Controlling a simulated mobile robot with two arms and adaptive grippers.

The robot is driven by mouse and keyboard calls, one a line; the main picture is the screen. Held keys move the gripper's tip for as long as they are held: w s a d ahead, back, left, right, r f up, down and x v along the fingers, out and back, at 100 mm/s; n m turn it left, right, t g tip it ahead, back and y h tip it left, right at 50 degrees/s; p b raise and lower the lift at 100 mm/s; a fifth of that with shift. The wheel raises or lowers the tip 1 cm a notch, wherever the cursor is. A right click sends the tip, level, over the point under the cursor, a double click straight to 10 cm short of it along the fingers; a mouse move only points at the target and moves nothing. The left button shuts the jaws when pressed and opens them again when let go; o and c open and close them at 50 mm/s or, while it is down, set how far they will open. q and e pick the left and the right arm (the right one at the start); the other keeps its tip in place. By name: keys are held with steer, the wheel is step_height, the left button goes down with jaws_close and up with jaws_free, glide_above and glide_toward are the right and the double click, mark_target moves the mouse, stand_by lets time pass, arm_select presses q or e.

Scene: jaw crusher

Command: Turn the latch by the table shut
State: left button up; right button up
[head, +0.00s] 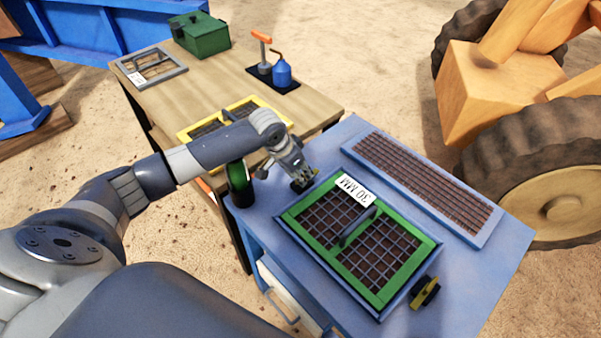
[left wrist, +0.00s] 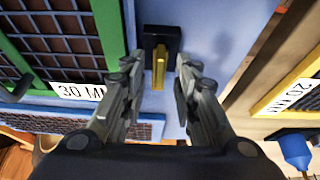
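The latch by the table is a black block (left wrist: 161,35) with a yellow lever (left wrist: 159,70), mounted on the blue bench top (head: 352,131) beside the green-framed screen. In the left wrist view the lever points from the block toward my gripper. My left gripper (left wrist: 159,66) is open, with one finger on each side of the lever and a visible gap to each. In the head view my left gripper (head: 304,176) is low over this latch and hides most of it. A second black and yellow latch (head: 425,292) is at the screen's opposite side. My right gripper is not in view.
The green screen (head: 375,286) labelled 30 MM has a raised handle (head: 358,227). A blue-framed screen (head: 424,184) lies behind it. A green bottle-like object (head: 239,186) stands near my forearm. The wooden table (head: 205,95) holds a yellow-framed screen (head: 190,132), blue bottle (head: 282,72) and green box (head: 203,38).

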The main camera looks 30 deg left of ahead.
arm_select(q)
steer(key=shift+w+d+f, duration=0.1)
steer(key=shift+w+f, duration=0.15)
steer(key=shift+f, duration=0.45)
jaws_close()
